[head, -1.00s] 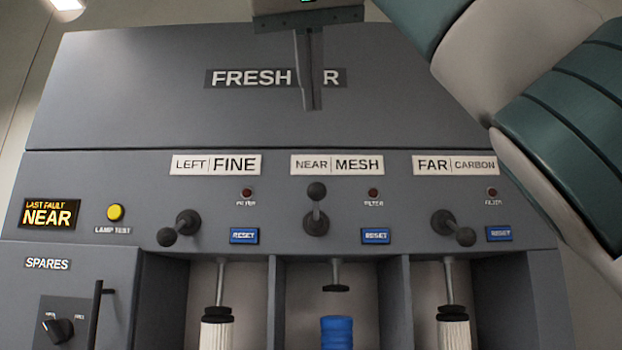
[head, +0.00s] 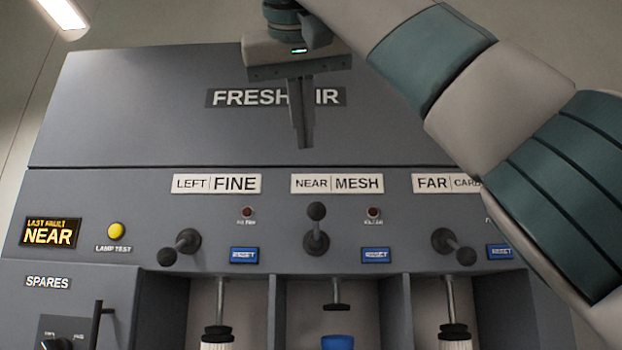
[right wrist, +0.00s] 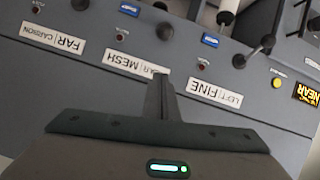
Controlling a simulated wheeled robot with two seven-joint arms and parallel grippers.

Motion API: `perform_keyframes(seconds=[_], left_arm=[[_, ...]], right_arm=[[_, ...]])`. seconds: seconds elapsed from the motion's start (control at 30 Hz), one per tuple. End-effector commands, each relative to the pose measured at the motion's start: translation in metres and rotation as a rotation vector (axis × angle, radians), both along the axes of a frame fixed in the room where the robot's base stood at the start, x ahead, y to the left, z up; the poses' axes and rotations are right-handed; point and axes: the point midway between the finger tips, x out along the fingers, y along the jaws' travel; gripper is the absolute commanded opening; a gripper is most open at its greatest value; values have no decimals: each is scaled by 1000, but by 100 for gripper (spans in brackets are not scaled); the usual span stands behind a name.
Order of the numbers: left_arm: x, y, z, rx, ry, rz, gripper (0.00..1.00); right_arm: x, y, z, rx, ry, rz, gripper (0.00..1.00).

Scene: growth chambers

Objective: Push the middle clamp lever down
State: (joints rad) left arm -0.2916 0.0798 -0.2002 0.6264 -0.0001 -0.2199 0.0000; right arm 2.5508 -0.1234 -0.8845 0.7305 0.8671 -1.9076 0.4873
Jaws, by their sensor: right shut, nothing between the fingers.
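The middle clamp lever (head: 316,228) stands under the NEAR MESH label, its dark knob pointing up. It also shows in the right wrist view (right wrist: 164,31), seen upside down. Below it, the middle clamp rod ends in a dark disc (head: 337,306), apart from the blue cylinder (head: 337,342) beneath. My right gripper (head: 303,145) is shut and empty, pointing down in front of the FRESH AIR sign, above and slightly left of the lever and not touching it. Its fingers also show in the right wrist view (right wrist: 160,85). My left gripper is not in view.
The left lever (head: 180,247) tilts down-left and the far lever (head: 453,246) tilts down-right, each above a white filter. Blue RESET buttons (head: 376,256) sit beside the levers. A lit display (head: 50,233) reads LAST FAULT NEAR. The panel before the middle lever is clear.

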Motion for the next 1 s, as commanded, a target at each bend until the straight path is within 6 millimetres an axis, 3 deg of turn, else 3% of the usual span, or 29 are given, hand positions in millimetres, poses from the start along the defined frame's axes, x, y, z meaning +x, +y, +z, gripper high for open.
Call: perform_keyframes(seconds=[0.33, 0.6, 1.0], left_arm=[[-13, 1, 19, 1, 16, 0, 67], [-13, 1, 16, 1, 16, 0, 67], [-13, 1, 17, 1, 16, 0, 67]], right_arm=[[58, -4, -23, -2, 2, -2, 0], [53, -8, -48, -2, 0, 0, 0], [50, -11, -64, 0, 1, 0, 0]])
